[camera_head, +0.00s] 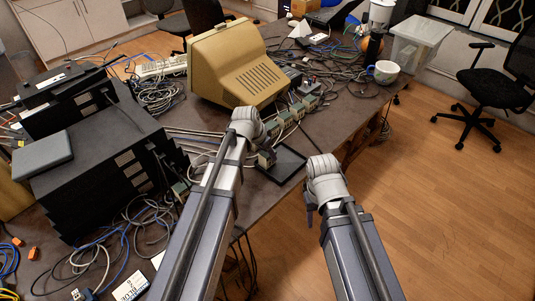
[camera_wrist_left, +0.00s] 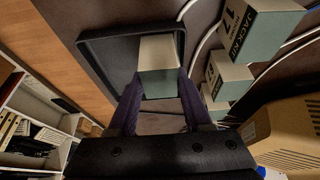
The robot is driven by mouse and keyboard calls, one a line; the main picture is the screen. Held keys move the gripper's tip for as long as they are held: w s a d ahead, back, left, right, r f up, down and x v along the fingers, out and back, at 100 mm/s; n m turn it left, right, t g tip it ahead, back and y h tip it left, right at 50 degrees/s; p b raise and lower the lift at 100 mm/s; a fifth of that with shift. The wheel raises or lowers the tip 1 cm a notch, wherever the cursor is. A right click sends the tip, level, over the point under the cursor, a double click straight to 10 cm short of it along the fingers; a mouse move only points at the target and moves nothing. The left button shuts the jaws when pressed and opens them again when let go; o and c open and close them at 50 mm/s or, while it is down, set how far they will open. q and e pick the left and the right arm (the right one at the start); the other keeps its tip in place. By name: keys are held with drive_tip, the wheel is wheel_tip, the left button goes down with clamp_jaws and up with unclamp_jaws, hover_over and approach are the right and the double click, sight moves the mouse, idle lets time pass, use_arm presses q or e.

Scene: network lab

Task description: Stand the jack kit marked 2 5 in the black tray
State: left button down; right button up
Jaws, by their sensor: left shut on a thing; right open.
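A cream-and-green jack kit (camera_wrist_left: 158,52) is between the fingers of my left gripper (camera_wrist_left: 158,88), which is shut on it. No marking shows on its visible faces. In the head view the held kit (camera_head: 266,159) is at the left corner of the black tray (camera_head: 291,178), partly hidden by my left wrist. The tray also shows in the left wrist view (camera_wrist_left: 88,42), with the kit overlapping its inside. I cannot tell whether the kit touches the tray floor. The rest of the tray looks empty. My right gripper (camera_head: 310,214) is open and empty, off the table's front edge.
Several other jack kits (camera_head: 298,110) stand in a row behind the tray; one with a JACK label (camera_wrist_left: 262,28) is close by in the left wrist view. Cables lie around them. A beige monitor (camera_head: 235,65) stands behind, and black equipment boxes (camera_head: 105,165) fill the left.

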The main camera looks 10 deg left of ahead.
use_arm(q)
drive_tip(key=shift+f, duration=0.2)
drive_tip(key=shift+c, duration=1.7)
unclamp_jaws()
drive_tip(key=shift+r, duration=0.2)
drive_tip(key=shift+s+a+r+p, duration=0.1)
drive_tip(key=shift+s+r+p, duration=0.05)
drive_tip(key=shift+r+p, duration=0.4)
drive_tip(key=p+v, duration=1)
drive_tip(key=v, duration=0.1)
drive_tip(key=s+d+f+n+g+y, duration=0.1)
drive_tip(key=s+d, duration=0.3)
drive_tip(key=s, duration=0.5)
drive_tip(key=s+d+n+g+y, duration=0.2)
drive_tip(key=s+d, duration=0.3)
drive_tip(key=s, duration=0.4)
drive_tip(key=shift+d+f+g+y, duration=0.25)
drive_tip(key=shift+f+g+y, duration=0.15)
drive_tip(key=shift+g, duration=0.1)
